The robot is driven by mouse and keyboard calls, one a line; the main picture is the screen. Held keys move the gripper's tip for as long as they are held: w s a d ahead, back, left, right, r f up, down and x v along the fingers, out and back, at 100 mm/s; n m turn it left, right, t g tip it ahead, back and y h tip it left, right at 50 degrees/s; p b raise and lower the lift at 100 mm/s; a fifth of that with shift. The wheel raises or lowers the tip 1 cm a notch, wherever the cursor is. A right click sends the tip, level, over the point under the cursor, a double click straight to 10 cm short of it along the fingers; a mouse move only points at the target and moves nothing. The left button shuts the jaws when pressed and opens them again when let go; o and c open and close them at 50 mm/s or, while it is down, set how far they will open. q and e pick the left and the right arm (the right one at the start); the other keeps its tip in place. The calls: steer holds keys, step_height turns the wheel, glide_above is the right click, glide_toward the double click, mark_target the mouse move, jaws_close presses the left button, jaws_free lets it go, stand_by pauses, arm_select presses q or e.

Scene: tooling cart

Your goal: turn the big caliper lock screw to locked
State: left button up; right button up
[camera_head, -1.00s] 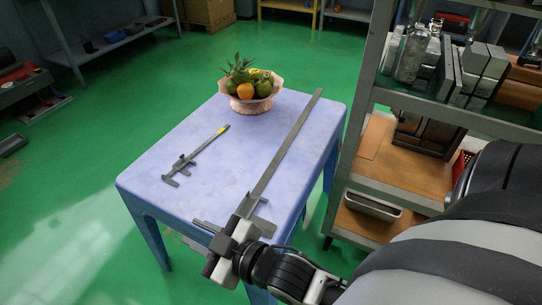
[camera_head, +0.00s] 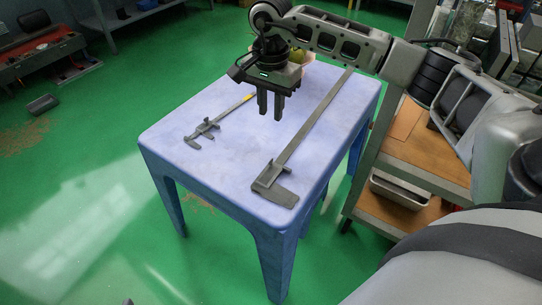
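The big caliper (camera_head: 308,128) lies on the blue table (camera_head: 220,175), its long beam running from the far right edge to its jaws near the front corner. Its slider and jaws (camera_head: 272,185) are in clear view, but the lock screw is too small to tell. A smaller caliper (camera_head: 215,124) lies to its left. My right gripper (camera_head: 270,114) points down above the table between the two calipers, its two fingers slightly apart with nothing seen between them. It is apart from the big caliper's slider. My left gripper is not in view.
The fruit bowl (camera_head: 306,69) at the table's back is mostly hidden by my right arm. A metal shelf (camera_head: 420,166) with blocks and a grey tray (camera_head: 399,190) stands close to the table's right. Green floor is open at left.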

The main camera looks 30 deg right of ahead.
mark_target(271, 160)
step_height(271, 160, down, 16)
steer(key=shift+r+b, duration=0.2)
steer(key=shift+b, duration=0.5)
jaws_close()
